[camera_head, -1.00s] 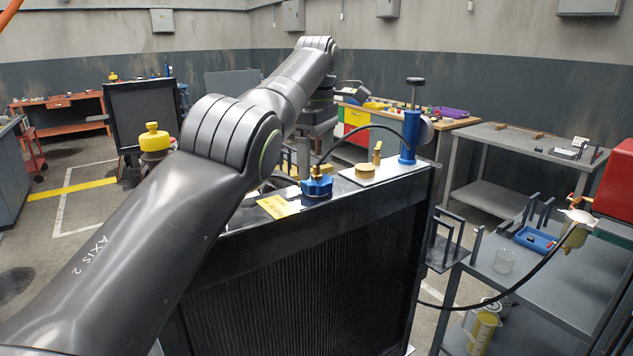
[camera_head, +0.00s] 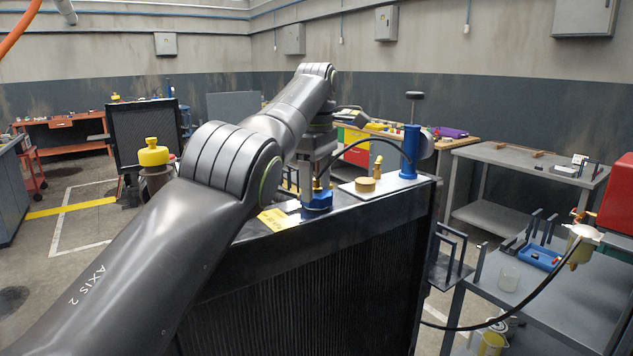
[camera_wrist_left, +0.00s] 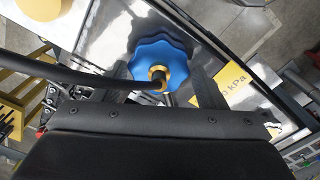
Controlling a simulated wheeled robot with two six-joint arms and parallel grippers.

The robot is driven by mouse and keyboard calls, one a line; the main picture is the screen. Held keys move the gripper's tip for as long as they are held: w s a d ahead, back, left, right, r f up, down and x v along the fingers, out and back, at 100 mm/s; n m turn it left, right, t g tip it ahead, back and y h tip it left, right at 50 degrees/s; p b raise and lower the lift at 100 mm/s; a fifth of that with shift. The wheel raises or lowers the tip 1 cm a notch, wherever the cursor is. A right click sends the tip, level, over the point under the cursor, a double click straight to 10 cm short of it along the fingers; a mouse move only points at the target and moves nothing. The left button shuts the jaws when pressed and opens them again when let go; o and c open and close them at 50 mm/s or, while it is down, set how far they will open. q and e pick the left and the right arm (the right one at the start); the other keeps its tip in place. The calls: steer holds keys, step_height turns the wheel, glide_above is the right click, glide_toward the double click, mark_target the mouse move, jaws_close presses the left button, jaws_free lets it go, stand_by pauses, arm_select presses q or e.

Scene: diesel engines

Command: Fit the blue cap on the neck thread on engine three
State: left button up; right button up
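A blue lobed cap (camera_head: 317,201) with a brass centre sits on the top of a dark radiator (camera_head: 310,290); in the left wrist view the cap (camera_wrist_left: 160,62) shows from above. A black hose (camera_wrist_left: 75,75) runs to its brass fitting. My left gripper (camera_head: 318,188) points down at the cap. In the left wrist view its two fingers (camera_wrist_left: 161,80) stand apart, one on each side of the cap. Contact between fingers and cap cannot be told. The neck thread is hidden under the cap, and no engine number is readable. My right gripper is not in view.
A blue hand pump (camera_head: 411,150) and a brass-coloured disc (camera_head: 364,184) stand on the radiator top. A yellow label (camera_head: 273,219) lies beside the cap. A cart (camera_head: 545,300) with a blue tray (camera_head: 540,257) stands right. A long hose (camera_head: 500,317) hangs between radiator and cart.

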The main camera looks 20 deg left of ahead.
mark_target(316, 179)
arm_select(q)
steer(key=c, duration=0.9)
steer(key=o, duration=1.5)
steer(key=shift+c, duration=0.6)
steer(key=shift+r+p, duration=0.75)
steer(key=shift+p, duration=0.05)
step_height(316, 179, up, 6)
steer(key=p, duration=0.5)
steer(key=shift+f, duration=0.2)
steer(key=shift+f, duration=0.1)
